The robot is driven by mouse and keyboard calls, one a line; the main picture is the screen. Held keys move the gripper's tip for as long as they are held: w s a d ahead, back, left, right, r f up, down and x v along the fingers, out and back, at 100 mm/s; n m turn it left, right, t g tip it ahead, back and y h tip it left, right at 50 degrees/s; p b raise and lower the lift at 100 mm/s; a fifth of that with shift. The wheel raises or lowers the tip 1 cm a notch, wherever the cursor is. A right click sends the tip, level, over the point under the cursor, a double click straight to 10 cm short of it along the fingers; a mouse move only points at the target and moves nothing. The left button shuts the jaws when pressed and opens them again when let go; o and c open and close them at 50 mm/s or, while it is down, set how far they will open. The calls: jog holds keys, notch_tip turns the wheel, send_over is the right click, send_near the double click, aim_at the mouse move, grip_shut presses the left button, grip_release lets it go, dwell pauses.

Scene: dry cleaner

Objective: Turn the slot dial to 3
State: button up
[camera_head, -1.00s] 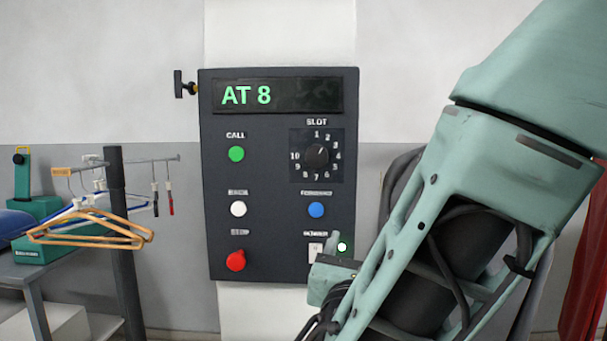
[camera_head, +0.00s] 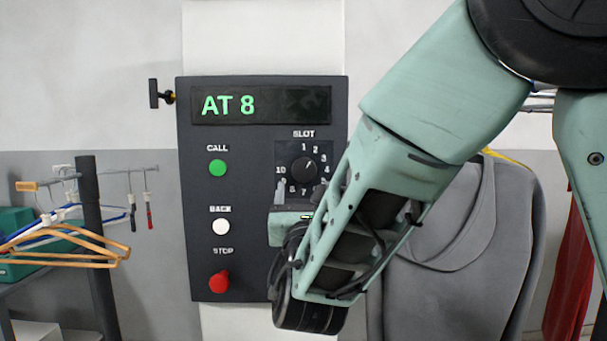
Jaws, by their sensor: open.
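The slot dial (camera_head: 304,170) is a round black knob on the dark control panel (camera_head: 240,270), under the SLOT label. Numbers ring it; 1, 2, 3 and 4 show on its upper right side. Its pointer mark is small and seems to point up and slightly right, but I cannot tell the exact number. The display (camera_head: 262,105) reads "AT 8" in green. My gripper (camera_head: 300,188) is open just below the dial, its fingers pointing up, one at each lower side. I cannot tell whether they touch the knob. It hides some lower numbers and the panel's lower right.
A green CALL button (camera_head: 218,168), a white BACK button (camera_head: 221,227) and a red STOP button (camera_head: 218,281) sit left of the dial. A lever (camera_head: 160,94) sticks out at the panel's upper left. Wooden hangers (camera_head: 70,245) hang at left; a grey garment (camera_head: 455,250) hangs at right.

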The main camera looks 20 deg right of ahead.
aim_at(304, 176)
jog(key=x, duration=0.5)
jog(key=shift+p, duration=0.35)
jog(key=c, duration=1)
